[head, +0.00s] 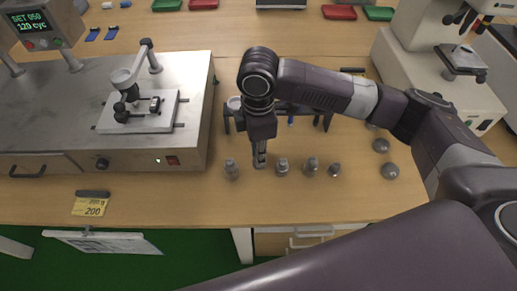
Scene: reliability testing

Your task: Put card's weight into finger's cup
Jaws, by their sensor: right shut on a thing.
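A yellow card (90,207) reading 200 lies at the table's front left edge. A row of metal weights stands on the wood tabletop: one weight (231,170) is left of my right gripper, and others (282,167), (310,167), (334,170) are to its right. My right gripper (260,149) points down in this row and is shut on a metal weight (260,161), mostly hidden by the gripper. A grey cup (122,79) sits atop the finger mechanism on the test machine at left. My left gripper is not in view.
The grey test machine (60,120) fills the left, with a display (31,20) reading SET 050, 120 cyc. A dark rack (228,114) stands behind my right gripper. Rounded metal pieces (389,171) lie at right. Red and green trays (339,12) line the back.

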